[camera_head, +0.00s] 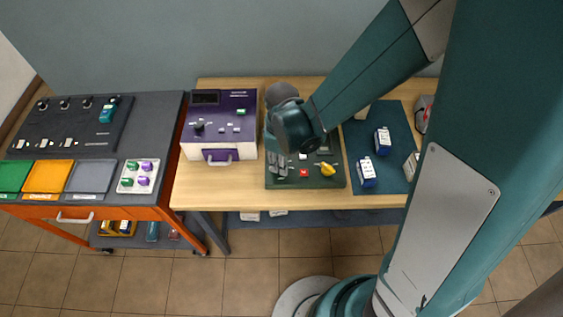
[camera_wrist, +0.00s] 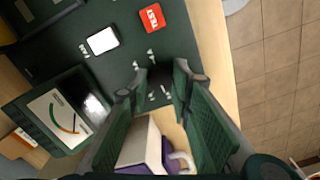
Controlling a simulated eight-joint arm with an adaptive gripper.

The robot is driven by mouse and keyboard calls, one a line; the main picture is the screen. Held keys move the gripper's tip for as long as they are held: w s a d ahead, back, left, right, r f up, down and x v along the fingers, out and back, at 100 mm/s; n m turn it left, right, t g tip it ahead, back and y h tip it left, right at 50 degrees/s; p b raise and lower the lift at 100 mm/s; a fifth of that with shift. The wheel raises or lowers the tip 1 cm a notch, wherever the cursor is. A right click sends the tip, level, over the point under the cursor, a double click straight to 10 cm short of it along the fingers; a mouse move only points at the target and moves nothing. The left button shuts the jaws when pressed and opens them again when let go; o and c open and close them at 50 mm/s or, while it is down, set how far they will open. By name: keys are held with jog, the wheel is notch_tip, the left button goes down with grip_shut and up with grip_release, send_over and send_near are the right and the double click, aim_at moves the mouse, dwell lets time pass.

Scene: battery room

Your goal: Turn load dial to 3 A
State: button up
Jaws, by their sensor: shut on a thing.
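The load dial (camera_wrist: 160,74) is a dark round knob on the dark green test panel (camera_head: 338,182). In the wrist view it sits between the tips of my gripper (camera_wrist: 161,84), which is shut on its sides. White marks lie around the dial, too small to read, and I cannot tell its setting. In the head view my gripper (camera_head: 278,165) is over the left part of the panel and hides the dial.
A red TEST button (camera_wrist: 152,19), a white rectangle (camera_wrist: 103,40) and a meter (camera_wrist: 62,115) are near the dial. A purple-and-white box (camera_head: 218,125) stands left of the panel. Blue batteries (camera_head: 383,141) stand on a mat at right.

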jog(key=shift+m, duration=0.3)
jog(key=m+b, duration=0.3)
jog(key=m, duration=0.2)
jog(key=shift+f+m, duration=0.1)
jog(key=shift+m, duration=0.3)
jog(key=m+b, duration=0.1)
jog(key=m, duration=0.2)
jog(key=shift+m, duration=0.3)
jog(key=m+b, duration=0.1)
jog(key=m, duration=0.2)
jog(key=shift+m, duration=0.3)
jog(key=m+b, duration=0.2)
jog(key=m, duration=1.1)
jog(key=shift+b, duration=0.4)
jog(key=o, duration=0.9)
